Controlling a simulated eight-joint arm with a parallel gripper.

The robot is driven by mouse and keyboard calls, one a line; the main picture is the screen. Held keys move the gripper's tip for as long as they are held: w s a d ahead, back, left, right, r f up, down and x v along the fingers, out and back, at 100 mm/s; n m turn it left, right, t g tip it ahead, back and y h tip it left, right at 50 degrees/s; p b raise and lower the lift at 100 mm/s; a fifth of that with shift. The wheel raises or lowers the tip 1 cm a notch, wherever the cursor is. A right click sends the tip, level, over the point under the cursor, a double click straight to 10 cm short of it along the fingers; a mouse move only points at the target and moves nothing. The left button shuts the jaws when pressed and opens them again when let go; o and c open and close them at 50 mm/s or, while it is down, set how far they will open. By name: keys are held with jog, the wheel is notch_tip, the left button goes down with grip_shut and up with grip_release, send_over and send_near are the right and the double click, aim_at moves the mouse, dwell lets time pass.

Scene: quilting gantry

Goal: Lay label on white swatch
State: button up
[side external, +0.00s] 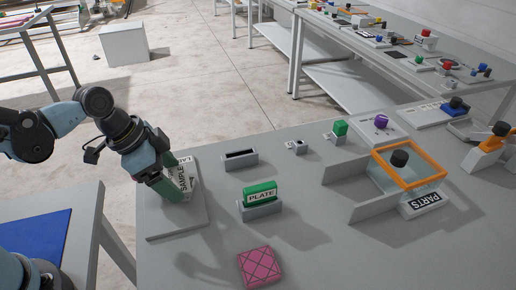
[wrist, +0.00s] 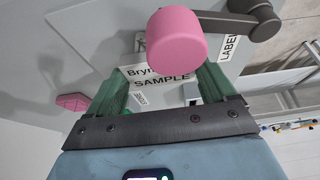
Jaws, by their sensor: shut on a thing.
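My gripper (side external: 174,185) has green fingers and is low over a grey base plate (side external: 160,228) at the left of the table. In the wrist view my gripper (wrist: 165,78) has its fingers on either side of a white label (wrist: 162,80) printed "SAMPLE", and it is shut on it. The label (side external: 182,180) shows partly behind the fingers in the side view. I cannot make out a white swatch; a pink quilted swatch (side external: 259,267) lies flat at the table's front. It also shows in the wrist view (wrist: 72,102).
A pink knob (wrist: 177,40) on a grey lever is close by in the wrist view, beside a "LABEL" sign (wrist: 229,47). A green "PLATE" block (side external: 260,193) and a slotted grey block (side external: 240,158) stand to the right. An orange-framed bin (side external: 433,160) is farther right.

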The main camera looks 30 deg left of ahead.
jog(key=shift+f, duration=0.15)
jog(key=o, duration=0.8)
jog(key=shift+o, duration=0.2)
jog(key=shift+n, duration=0.5)
jog(key=v, duration=1.2)
jog(key=shift+a+f, duration=0.15)
jog(key=shift+a, duration=0.1)
jog(key=w+a+f+n+t+y, duration=0.1)
jog(key=a+f+n+t+y, duration=0.2)
jog(key=n, duration=0.5)
jog(key=shift+a+f+t, duration=0.35)
jog(key=shift+a+t, duration=0.15)
jog(key=shift+a, duration=0.65)
jog(key=shift+w, duration=0.1)
